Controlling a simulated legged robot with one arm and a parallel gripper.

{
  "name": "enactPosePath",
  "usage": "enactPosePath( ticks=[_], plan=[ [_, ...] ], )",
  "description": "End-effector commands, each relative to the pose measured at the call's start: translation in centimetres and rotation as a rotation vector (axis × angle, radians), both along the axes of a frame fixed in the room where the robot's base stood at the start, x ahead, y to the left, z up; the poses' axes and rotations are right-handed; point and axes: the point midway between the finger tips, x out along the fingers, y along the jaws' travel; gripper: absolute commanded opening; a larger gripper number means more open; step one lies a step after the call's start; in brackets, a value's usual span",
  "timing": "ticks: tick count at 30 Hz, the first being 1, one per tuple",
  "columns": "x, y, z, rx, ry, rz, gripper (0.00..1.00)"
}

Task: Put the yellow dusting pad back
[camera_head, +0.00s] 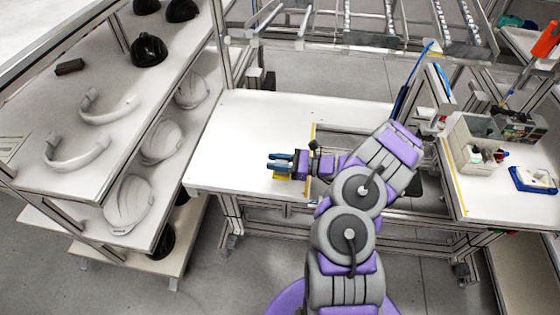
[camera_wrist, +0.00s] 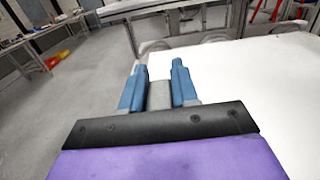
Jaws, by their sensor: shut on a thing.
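My gripper (camera_head: 281,161) is over the white table near its front edge, with blue fingers pointing left. The yellow dusting pad (camera_head: 281,177) shows only in part, as a yellow patch below the fingers in the head view. In the wrist view my gripper (camera_wrist: 159,82) is shut on a grey block (camera_wrist: 159,96), which seems to be the pad's grip; no yellow shows there. I cannot tell whether the pad touches the table.
The white table (camera_head: 245,135) is mostly bare left of my gripper. A shelf rack (camera_head: 62,135) with white helmet shells (camera_head: 128,203) and black ones (camera_head: 149,50) stands at left. A side table at right holds a grey bin (camera_head: 474,140) and a blue-and-white item (camera_head: 533,180).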

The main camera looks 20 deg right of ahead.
Motion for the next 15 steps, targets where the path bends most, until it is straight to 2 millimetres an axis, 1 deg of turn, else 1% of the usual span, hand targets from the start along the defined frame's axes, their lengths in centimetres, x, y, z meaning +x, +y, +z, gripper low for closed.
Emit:
enactPosePath(
  ticks=[1,3,6,11,13,15],
  plan=[
    [0.8,-0.6,-0.4,-0.006,-0.001,0.004,0.00],
    [1.8,-1.3,-0.4,-0.003,-0.001,0.003,0.00],
    [2.8,-2.4,-0.5,-0.003,-0.002,0.001,0.00],
    [3.5,-3.0,-0.4,0.005,-0.003,0.002,0.00],
    [3.5,-3.0,-0.9,0.005,-0.001,0.002,0.00],
    [3.5,-3.0,-1.7,0.006,0.001,0.001,0.00]
  ],
)
